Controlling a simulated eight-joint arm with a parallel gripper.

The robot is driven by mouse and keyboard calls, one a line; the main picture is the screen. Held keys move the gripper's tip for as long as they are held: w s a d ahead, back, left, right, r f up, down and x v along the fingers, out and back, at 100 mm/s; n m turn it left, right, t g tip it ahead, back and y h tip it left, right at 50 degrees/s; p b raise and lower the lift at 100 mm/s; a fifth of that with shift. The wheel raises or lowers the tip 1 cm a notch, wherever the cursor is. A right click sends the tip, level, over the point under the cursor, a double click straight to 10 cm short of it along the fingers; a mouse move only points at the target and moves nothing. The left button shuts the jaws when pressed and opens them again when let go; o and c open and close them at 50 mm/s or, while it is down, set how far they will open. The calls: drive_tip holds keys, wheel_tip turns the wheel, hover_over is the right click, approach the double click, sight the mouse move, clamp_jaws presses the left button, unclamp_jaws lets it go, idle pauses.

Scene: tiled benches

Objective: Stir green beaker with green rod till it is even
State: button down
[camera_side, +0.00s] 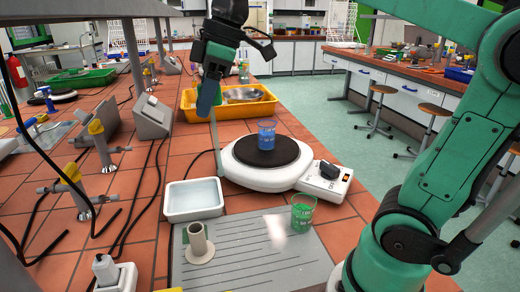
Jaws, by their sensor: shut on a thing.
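The green beaker (302,214) stands upright at the right side of the ridged grey board; it is small and clear with green in its lower part. My gripper (209,98) points down above the bench, left of the hotplate and well up and left of the green beaker. It is shut on a thin pale rod (215,137) that hangs nearly upright, its lower end beside the hotplate's left edge. The rod is clear of the green beaker. Its green tint is faint at this size.
A blue beaker (267,136) stands on the white hotplate (240,172). A white tray (178,214) and a beige holder (199,243) are to the left. A yellow tray (185,103) with a metal bowl (243,95) lies behind. The grey board (255,262) is mostly bare.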

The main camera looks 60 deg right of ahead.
drive_tip(key=s+d+f+g, duration=0.1)
drive_tip(key=s+d+f, duration=0.1)
drive_tip(key=s+d, duration=0.85)
wheel_tip(320, 180, down, 13)
drive_tip(key=shift+r+h, duration=0.15)
drive_tip(key=shift+h, duration=0.15)
idle(0.4)
drive_tip(key=shift+s, duration=0.1)
idle(0.3)
